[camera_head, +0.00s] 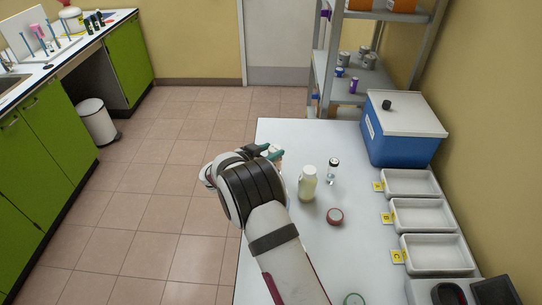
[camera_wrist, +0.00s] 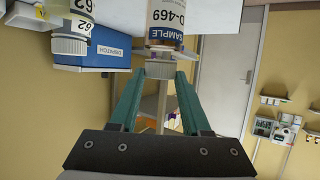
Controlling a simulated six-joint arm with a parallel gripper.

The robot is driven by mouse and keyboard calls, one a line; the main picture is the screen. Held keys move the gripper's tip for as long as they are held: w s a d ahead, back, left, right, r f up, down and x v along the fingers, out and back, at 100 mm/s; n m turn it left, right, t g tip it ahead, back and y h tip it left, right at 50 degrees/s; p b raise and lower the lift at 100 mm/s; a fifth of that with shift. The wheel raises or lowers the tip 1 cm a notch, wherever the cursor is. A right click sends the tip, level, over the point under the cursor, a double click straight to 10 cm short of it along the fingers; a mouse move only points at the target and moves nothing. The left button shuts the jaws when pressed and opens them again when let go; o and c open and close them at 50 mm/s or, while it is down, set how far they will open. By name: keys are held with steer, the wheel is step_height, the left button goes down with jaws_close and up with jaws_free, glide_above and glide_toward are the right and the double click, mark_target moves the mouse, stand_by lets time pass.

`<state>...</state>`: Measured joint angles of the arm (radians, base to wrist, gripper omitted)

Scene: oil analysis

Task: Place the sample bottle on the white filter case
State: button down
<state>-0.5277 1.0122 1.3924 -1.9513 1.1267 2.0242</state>
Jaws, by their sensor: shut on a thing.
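My gripper (camera_head: 270,153) is at the table's left edge; its green fingers also show in the wrist view (camera_wrist: 160,78). They are shut on the sample bottle (camera_wrist: 164,35), which has a ribbed whitish cap and a blue-and-white label reading SAMPLE and D-469. The fingers grip it at the cap; its far end is cut off by the frame. In the head view the bottle is mostly hidden by my arm. I cannot pick out a thing that is clearly the white filter case.
Several white trays (camera_head: 420,216) line the right side. A blue box (camera_head: 400,140) with a white lid stands behind them.

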steer(key=shift+f, duration=0.6)
steer(key=shift+f, duration=0.1)
steer(key=shift+c, duration=1.8)
jaws_free()
